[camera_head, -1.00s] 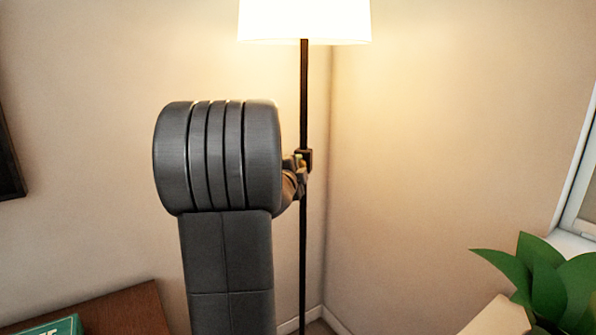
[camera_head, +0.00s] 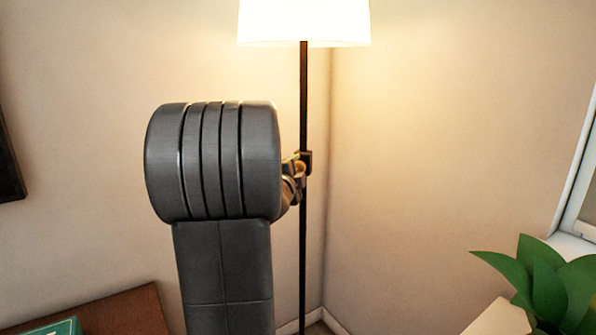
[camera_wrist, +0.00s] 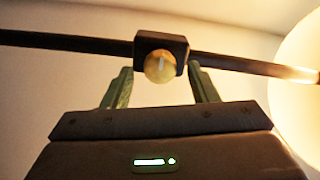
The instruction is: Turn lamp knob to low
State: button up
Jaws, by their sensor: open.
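The lit floor lamp has a white shade (camera_head: 304,22) and a thin dark pole (camera_head: 303,100) in the head view. A small dark box (camera_head: 306,161) is fixed on the pole. In the wrist view the box (camera_wrist: 162,45) carries a round brass-coloured knob (camera_wrist: 160,66) with a pale line on its face, pointing roughly up in the picture. My gripper (camera_wrist: 162,80) is open, its two fingers on either side of the knob. I cannot tell whether they touch it. In the head view my arm partly hides my gripper (camera_head: 297,172) at the box.
A green-leaved plant (camera_head: 545,280) stands at the lower right near the window (camera_head: 580,205). A brown wooden surface (camera_head: 125,312) with a green book (camera_head: 55,328) is at the lower left. Walls meet in a corner behind the pole.

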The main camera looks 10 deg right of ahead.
jog(key=v, duration=1.2)
jog(key=shift+s, duration=0.2)
jog(key=shift+a, duration=0.1)
jog(key=x, duration=1.4)
jog(key=shift+s+a, duration=0.15)
